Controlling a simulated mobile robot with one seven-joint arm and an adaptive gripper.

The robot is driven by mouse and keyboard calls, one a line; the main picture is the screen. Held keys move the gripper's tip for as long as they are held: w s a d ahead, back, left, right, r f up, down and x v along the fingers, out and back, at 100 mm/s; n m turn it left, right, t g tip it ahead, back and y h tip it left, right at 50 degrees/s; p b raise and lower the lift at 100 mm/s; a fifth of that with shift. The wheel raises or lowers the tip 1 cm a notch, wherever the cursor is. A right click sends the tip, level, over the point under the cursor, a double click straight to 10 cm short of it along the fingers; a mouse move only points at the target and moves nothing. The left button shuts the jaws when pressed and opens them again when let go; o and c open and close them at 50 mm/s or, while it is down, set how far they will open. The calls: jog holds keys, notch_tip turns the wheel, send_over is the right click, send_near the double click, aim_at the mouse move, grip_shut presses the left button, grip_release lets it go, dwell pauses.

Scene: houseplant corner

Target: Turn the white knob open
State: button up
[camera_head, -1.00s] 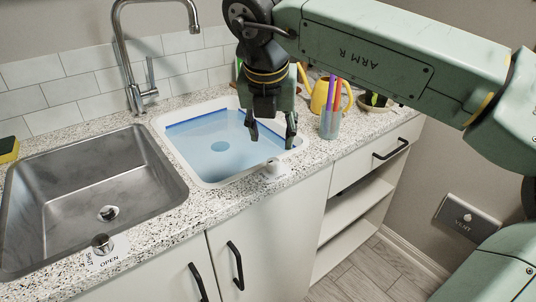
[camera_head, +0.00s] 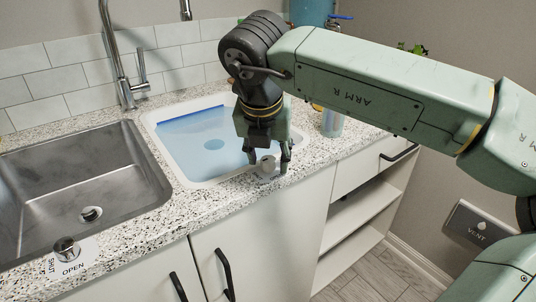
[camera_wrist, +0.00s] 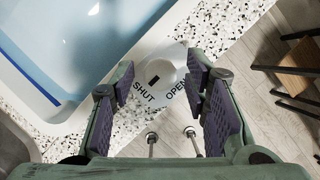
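In the wrist view the knob (camera_wrist: 160,74) sits on a white plate marked SHUT and OPEN. A dark mark on it lies towards the SHUT side. My gripper (camera_head: 268,162) points down over the knob with a finger on either side. In the wrist view my gripper (camera_wrist: 161,78) is open, with a gap between the knob and each finger pad.
The white basin (camera_head: 158,122) holds blue-tinted water behind the knob. A steel sink (camera_head: 55,180) is at left, with a metal knob (camera_head: 66,248) on its own SHUT/OPEN plate in front. A cup (camera_head: 332,124) stands right of my gripper. Cabinets and open shelves lie below the counter.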

grip_shut()
dwell(0.3)
jog(key=n+y+b, duration=0.1)
jog(key=n, duration=0.2)
jog(key=shift+d+n+b, duration=0.1)
jog(key=shift+n+b, duration=0.2)
jog(key=shift+b, duration=0.05)
jog(key=n+y, duration=0.1)
jog(key=n, duration=0.1)
jog(key=n+y, duration=0.1)
jog(key=n, duration=0.1)
jog(key=shift+d+n+g, duration=0.1)
jog(key=shift+n+g, duration=0.2)
jog(key=n, duration=0.2)
jog(key=n+g+y+p, duration=0.1)
jog(key=n, duration=0.2)
jog(key=shift+w+r+y, duration=0.1)
jog(key=shift+w+y, duration=0.05)
jog(key=shift+y, duration=0.15)
jog(key=shift+w+d+n+g+y+p, duration=0.15)
jog(key=shift+n+g+p, duration=0.3)
jog(key=shift+n, duration=0.75)
jog(key=shift+s+a+n+g+y+p, duration=0.2)
jog(key=shift+n+g, duration=0.35)
jog(key=shift+n, duration=0.65)
